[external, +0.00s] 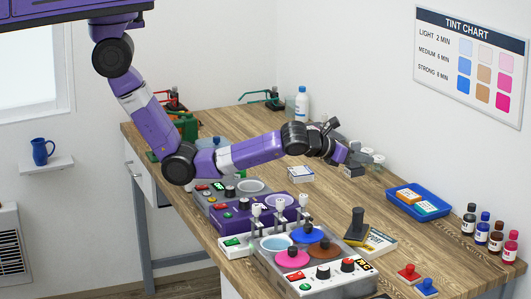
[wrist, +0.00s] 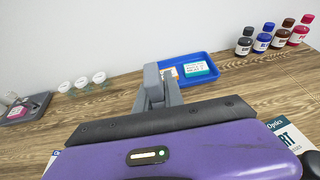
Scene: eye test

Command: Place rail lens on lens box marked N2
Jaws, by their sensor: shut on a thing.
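In the wrist view my gripper (wrist: 156,98) reaches forward and is shut on a small grey piece (wrist: 152,74), which looks like the mount of the rail lens; no glass shows. In the external view my gripper (external: 352,156) is low over the middle of the table, near a small dark and white block (external: 351,170). Several small round clear pieces with pale bases (wrist: 82,83) stand left of the fingers in the wrist view; they also show right of my gripper in the external view (external: 378,158). I cannot read an N2 mark anywhere.
A blue tray (wrist: 213,72) with small boxes lies beyond the gripper. Several dark bottles (wrist: 264,37) stand at the right. A white box (external: 300,174) lies left of the gripper. A control panel with coloured discs (external: 292,257) fills the front. Bare wood lies between gripper and tray.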

